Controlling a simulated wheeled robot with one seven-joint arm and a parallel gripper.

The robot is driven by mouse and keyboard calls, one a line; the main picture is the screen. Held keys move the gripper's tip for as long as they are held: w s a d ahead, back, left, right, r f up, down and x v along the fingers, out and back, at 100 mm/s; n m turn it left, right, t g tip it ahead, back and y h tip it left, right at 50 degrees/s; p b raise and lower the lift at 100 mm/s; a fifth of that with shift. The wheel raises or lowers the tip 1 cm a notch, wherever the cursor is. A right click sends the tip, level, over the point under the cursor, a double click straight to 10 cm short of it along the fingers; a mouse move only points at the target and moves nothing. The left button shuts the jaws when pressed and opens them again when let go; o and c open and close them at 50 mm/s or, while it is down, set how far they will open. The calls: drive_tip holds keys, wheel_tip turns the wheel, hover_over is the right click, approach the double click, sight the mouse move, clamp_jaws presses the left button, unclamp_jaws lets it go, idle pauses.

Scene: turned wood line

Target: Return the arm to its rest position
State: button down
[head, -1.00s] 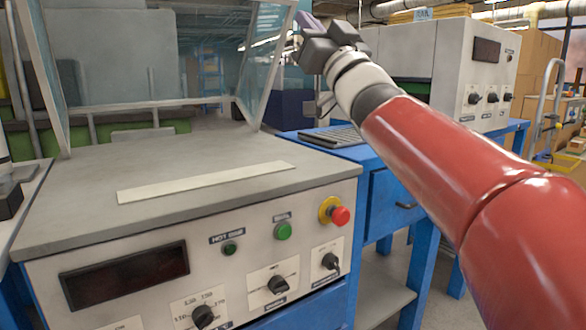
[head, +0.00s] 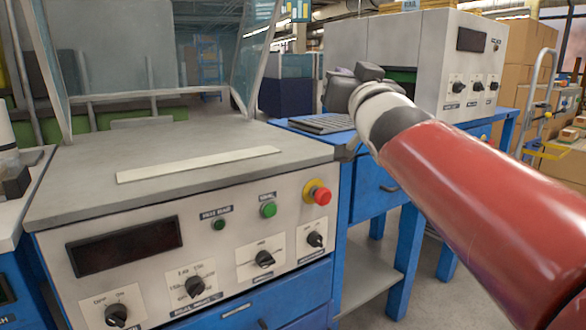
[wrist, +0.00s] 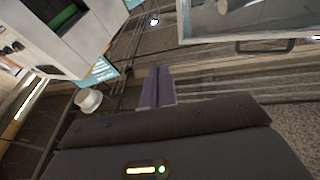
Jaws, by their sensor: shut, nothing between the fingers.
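My red and white arm reaches in from the right of the head view, ending in a dark grey gripper (head: 350,90). No task object is in the gripper.
A grey-topped machine (head: 95,175) with knobs and a red stop button (head: 321,196) stands at front left. A keyboard (head: 323,123) lies on the blue bench (head: 383,193) behind. A white control cabinet (head: 420,50) stands at back right. Floor shows at lower right.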

drive_tip(key=s+d+f+g+h, duration=0.1)
drive_tip(key=s+d+f+g, duration=0.1)
drive_tip(key=s+f+g, duration=0.3)
drive_tip(key=s+d+f+g+h+p, duration=0.1)
drive_tip(key=s+f+g, duration=0.4)
drive_tip(key=s+f, duration=0.7)
drive_tip(key=s+d+f+g+h, duration=0.2)
drive_tip(key=s+f+g, duration=0.3)
drive_tip(key=f, duration=1.6)
drive_tip(key=s+d, duration=0.1)
drive_tip(key=s, duration=0.3)
drive_tip(key=shift+s+d+m+p, duration=0.2)
drive_tip(key=shift+d+m+p, duration=0.05)
drive_tip(key=shift+m+p, duration=0.15)
drive_tip(key=shift+a+r, duration=0.1)
